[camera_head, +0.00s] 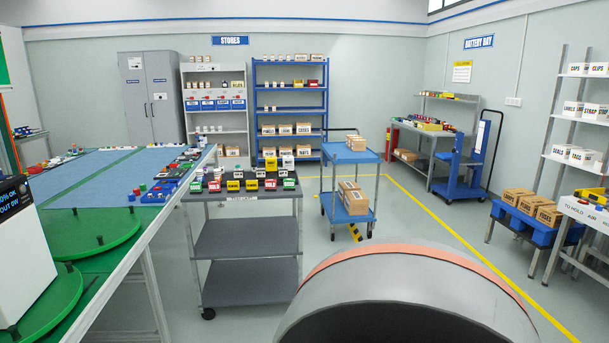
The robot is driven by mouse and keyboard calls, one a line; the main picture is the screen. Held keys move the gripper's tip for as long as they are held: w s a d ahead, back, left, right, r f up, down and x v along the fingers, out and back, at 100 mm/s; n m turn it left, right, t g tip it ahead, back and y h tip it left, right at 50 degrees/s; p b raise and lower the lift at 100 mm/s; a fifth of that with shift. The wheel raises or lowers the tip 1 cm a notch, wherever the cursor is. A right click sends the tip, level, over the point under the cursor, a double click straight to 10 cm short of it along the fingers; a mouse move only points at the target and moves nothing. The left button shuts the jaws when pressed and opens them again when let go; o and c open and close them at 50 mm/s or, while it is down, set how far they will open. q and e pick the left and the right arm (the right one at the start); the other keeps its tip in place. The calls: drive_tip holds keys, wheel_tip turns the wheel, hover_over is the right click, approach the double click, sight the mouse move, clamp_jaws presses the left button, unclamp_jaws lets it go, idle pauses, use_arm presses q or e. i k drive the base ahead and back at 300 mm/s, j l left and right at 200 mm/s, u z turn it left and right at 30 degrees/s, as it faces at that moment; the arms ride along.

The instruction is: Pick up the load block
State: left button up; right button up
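Neither of my grippers is in view. Several small coloured blocks stand in rows on the top of a grey three-shelf cart (250,238) in the middle left. More small coloured blocks (172,172) lie along the edge of the blue-topped line table (110,172).
Green turntable discs (95,232) are at the left, by a white unit (22,245). A blue trolley (352,155) with boxes stands right of the grey cart. A large grey curved part with an orange band fills the bottom middle.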

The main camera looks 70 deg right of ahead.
sight(283, 173)
drive_tip(key=z, duration=1.65)
drive_tip(key=i+z, duration=0.25)
drive_tip(key=i, duration=0.25)
drive_tip(key=i+j+z, duration=0.25)
drive_tip(key=i, duration=0.3)
drive_tip(key=i+j, duration=0.1)
drive_tip(key=i, duration=0.3)
